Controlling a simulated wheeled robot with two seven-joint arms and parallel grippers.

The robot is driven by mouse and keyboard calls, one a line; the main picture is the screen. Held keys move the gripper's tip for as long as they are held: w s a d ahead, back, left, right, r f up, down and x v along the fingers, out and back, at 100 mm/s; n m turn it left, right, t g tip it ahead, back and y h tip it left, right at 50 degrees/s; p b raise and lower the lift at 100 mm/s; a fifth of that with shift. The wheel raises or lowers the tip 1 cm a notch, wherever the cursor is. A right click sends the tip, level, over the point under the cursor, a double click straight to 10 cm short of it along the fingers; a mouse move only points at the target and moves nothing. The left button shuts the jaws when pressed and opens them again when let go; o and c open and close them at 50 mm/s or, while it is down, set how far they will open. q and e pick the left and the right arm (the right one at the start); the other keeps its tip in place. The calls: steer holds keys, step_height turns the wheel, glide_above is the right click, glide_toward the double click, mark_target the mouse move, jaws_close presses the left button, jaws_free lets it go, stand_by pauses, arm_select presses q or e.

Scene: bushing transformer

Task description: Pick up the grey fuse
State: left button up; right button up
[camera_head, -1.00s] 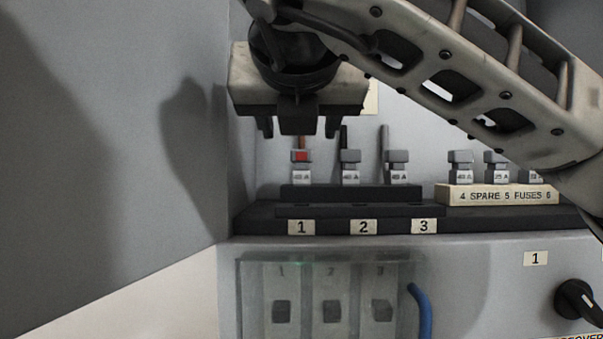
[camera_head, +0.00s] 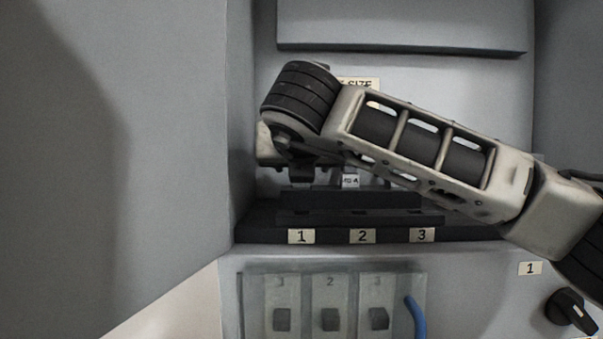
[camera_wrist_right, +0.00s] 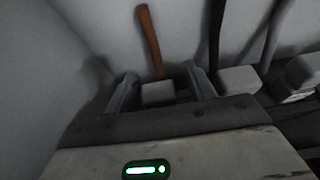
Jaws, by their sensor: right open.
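In the right wrist view a grey fuse (camera_wrist_right: 158,93), with a brown lead rising behind it, sits between the two fingers of my right gripper (camera_wrist_right: 160,88). The fingers stand apart on either side of it, with a small gap showing. In the head view my right gripper (camera_head: 302,175) is lowered over position 1 and hides that fuse. The fuse at position 2 (camera_head: 350,181) is partly visible beside the gripper; it also shows in the wrist view (camera_wrist_right: 240,80). My left gripper is not in view.
A black fuse base (camera_head: 350,199) stands on a dark ledge with labels 1, 2 and 3. A grey wall (camera_head: 240,150) rises close on the left. Below are a clear cover (camera_head: 300,295), a blue handle (camera_head: 417,316) and a black knob (camera_head: 572,313).

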steer(key=c, duration=1.1)
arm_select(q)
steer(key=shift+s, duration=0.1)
arm_select(e)
steer(key=shift+r, duration=0.1)
